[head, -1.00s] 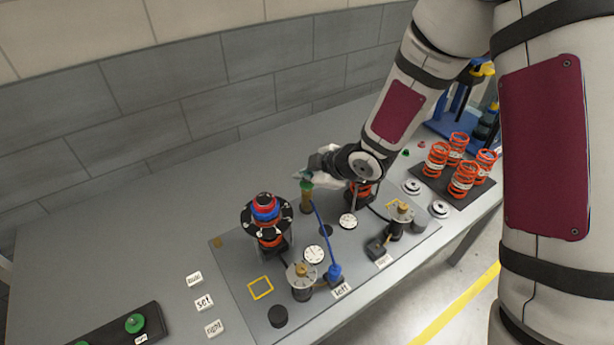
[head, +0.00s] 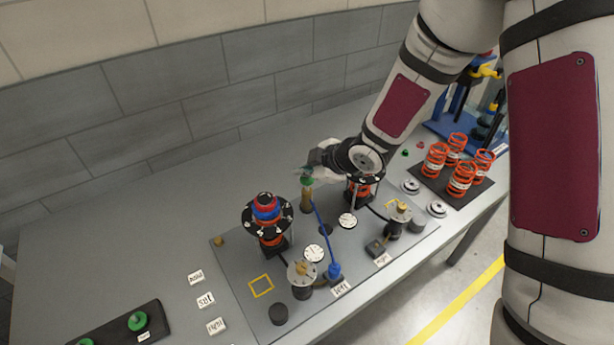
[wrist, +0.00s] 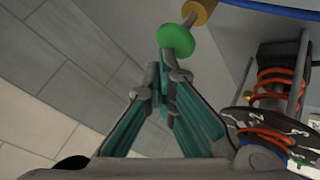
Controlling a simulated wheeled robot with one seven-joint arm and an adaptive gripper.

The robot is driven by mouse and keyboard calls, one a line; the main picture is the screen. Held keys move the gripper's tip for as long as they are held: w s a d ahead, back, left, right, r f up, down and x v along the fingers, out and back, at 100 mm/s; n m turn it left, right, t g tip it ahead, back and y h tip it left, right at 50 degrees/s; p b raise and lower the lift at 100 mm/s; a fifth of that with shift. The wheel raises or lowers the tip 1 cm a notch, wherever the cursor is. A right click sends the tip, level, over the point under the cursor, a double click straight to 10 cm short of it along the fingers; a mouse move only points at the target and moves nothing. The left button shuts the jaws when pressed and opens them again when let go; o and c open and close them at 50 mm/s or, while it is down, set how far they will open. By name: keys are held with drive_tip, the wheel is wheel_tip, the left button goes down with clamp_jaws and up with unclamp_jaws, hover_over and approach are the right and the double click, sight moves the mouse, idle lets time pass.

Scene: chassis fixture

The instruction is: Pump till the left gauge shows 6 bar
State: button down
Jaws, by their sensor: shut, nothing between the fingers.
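The pump (head: 306,200) is a brass cylinder standing on the grey plate. Its green knob (head: 307,182) is at the top and also shows in the wrist view (wrist: 177,40). My gripper (head: 303,171) is shut and empty, its fingertips close to the knob; in the wrist view the tips (wrist: 172,76) lie just below the knob's image. I cannot tell whether they touch it. A blue hose (head: 322,228) runs from the pump to the blue connector beside the "left" label (head: 340,289). The left gauge (head: 314,253) has a white dial; its reading is too small to tell.
A second white gauge (head: 348,221) stands to the right. A red-and-blue spring unit (head: 267,213) stands left of the pump; another (head: 360,190) is close under my wrist. Orange springs (head: 437,160) stand on a dark tray at right. The table's left back is clear.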

sight(305, 180)
drive_tip(key=shift+r, duration=0.75)
drive_tip(key=shift+r+p, duration=1.25)
drive_tip(key=shift+r, duration=1.25)
